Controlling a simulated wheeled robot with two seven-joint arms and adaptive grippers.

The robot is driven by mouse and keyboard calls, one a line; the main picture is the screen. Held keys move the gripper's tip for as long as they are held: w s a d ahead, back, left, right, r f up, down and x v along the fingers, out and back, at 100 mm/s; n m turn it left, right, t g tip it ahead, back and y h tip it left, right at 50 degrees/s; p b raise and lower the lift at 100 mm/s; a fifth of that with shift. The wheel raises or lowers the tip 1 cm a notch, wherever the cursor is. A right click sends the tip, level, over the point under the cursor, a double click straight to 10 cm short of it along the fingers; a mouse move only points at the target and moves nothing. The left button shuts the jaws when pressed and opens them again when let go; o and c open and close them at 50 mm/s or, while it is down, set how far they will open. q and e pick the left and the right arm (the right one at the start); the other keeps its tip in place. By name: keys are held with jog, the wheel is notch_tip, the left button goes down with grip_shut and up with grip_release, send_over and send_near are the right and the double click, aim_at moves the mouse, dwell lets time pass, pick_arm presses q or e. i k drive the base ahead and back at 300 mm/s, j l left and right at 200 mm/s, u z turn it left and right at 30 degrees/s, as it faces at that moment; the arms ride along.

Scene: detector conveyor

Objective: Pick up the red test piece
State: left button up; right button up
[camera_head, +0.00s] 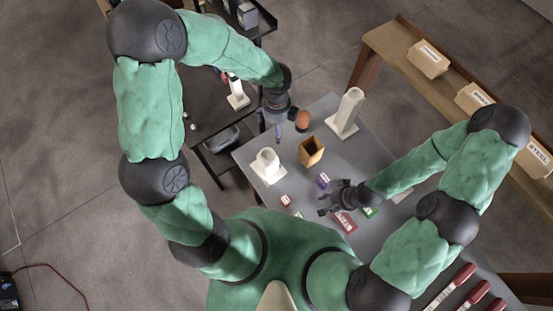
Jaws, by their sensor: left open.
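A flat red piece with a white label (345,221) lies on the grey table (385,160), just below my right gripper in the picture. A smaller red block with a white face (286,200) lies further left; I cannot tell which is the test piece. My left gripper (278,130) is open and empty over the table's far left part, beside an orange-brown rounded object (302,121). My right gripper (322,205) has its fingers apart, between the purple block (323,181) and the flat red piece. It appears empty.
A brown open box (311,152), a white fixture (268,164) and a tall white holder (346,112) stand on the table. A green piece (369,212) lies by my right wrist. Red-handled items (453,287) lie lower right. A wooden shelf (398,52) with labelled boxes is beyond.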

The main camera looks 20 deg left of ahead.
aim_at(285, 199)
jog(key=k+j, duration=0.8)
jog(key=j, duration=0.15)
